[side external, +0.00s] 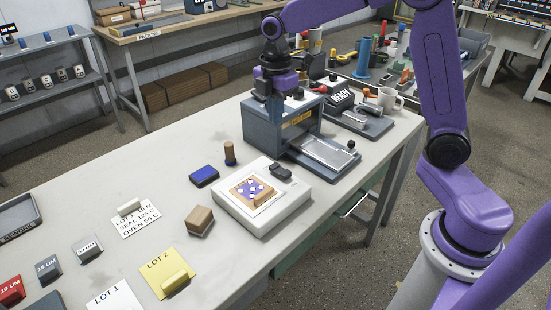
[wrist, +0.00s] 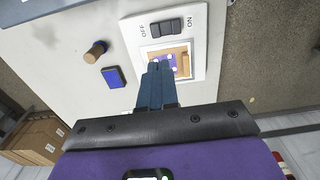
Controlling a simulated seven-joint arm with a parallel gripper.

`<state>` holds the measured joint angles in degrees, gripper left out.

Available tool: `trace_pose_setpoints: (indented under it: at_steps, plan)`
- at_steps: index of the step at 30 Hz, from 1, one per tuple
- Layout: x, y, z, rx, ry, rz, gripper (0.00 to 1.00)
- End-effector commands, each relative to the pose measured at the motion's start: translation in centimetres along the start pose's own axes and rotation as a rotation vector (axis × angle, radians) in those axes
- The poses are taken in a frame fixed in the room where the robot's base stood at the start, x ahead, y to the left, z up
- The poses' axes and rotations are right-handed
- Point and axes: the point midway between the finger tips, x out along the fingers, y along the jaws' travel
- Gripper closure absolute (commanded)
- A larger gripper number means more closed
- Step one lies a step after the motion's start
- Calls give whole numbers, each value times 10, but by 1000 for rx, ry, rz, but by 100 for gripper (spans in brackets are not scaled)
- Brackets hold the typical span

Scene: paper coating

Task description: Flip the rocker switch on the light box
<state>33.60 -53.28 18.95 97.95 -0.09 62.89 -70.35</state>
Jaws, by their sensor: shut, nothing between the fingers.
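The light box (side external: 235,203) is a low white slab on the table, with a framed sheet (side external: 252,192) of brown and purple with white dots on top. Its black rocker switch (side external: 280,172) sits at the far right edge. In the wrist view the switch (wrist: 167,28) lies between the OFF and ON labels on the light box (wrist: 200,45). I cannot tell which side is pressed. My gripper (wrist: 160,66) is shut and empty. Its fingertips overlap the sheet's edge in that view, below the switch. In the side view my gripper (side external: 268,97) is high above, by the grey machine, apart from the switch.
The grey machine (side external: 286,128) with a metal plate (side external: 325,153) stands behind the light box. A wooden-handled stamp (side external: 230,153), a blue pad (side external: 204,176) and a wooden block (side external: 200,220) lie to its left.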

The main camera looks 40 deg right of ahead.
Motion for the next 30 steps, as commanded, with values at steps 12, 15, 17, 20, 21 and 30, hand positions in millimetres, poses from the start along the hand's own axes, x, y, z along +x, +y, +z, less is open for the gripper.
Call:
trace_pose_setpoints:
  at_steps: [12,15,17,20,21,30]
  plan:
    - [35,-1,1,2,-2,-5,100]
    - [54,-2,1,1,-2,-6,100]
    - [66,-1,1,1,-2,-6,100]
    - [84,-1,1,1,-2,-6,100]
    - [92,-1,0,1,-2,-5,100]
    - [132,-1,0,1,-1,-2,100]
